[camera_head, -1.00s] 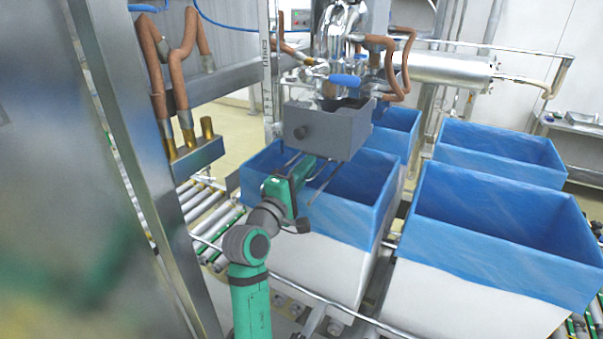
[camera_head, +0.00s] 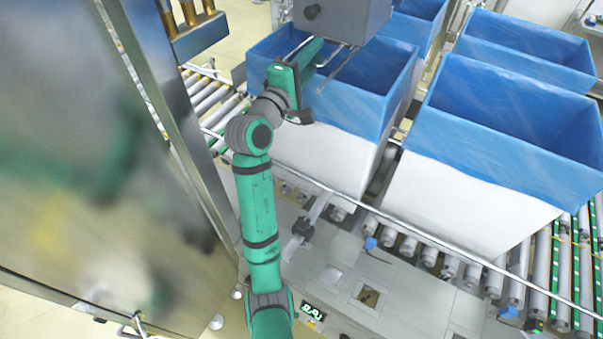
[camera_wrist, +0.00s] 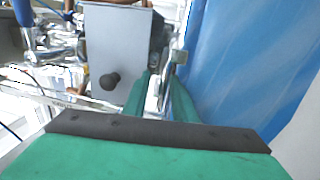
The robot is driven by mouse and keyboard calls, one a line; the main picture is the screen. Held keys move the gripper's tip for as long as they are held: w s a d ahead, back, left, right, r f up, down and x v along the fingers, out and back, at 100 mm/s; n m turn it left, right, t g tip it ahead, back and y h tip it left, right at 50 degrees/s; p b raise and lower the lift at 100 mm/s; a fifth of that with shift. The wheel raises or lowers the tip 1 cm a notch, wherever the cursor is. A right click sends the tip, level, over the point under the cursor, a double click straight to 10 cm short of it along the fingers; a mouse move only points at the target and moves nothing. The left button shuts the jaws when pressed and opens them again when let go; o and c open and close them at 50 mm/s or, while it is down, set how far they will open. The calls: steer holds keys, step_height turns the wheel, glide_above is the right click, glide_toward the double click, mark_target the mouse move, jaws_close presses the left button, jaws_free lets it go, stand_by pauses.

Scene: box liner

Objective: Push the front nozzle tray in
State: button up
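The front nozzle tray (camera_head: 343,16) is a grey metal box with a dark round knob on its front. It sits over the near blue-lined box, and its top is cut off in the head view. In the wrist view the tray (camera_wrist: 118,48) is ahead, left of centre, with the knob low on its face. My gripper (camera_wrist: 163,82) points toward the tray's lower right side. Its two green fingers are apart, with a thin metal rail visible between them. I cannot tell whether the fingers touch the rail or the tray. In the head view my gripper (camera_head: 314,48) is just below the tray.
The near box with its blue liner (camera_head: 385,85) stands under the tray and gripper. Another blue-lined box (camera_head: 500,110) is to its right. Roller conveyors (camera_head: 560,270) run beneath. A steel post (camera_head: 165,110) stands left of my arm.

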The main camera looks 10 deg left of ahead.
steer(key=v, duration=1.3)
steer(key=s+d+f+y, duration=0.2)
steer(key=s+f+y, duration=0.1)
steer(key=f, duration=0.8)
steer(key=s+d+f+y, duration=0.3)
steer(key=s+f, duration=0.1)
steer(key=f, duration=0.8)
steer(key=shift+s+g, duration=0.15)
steer(key=shift+g, duration=0.25)
steer(key=shift+d, duration=0.1)
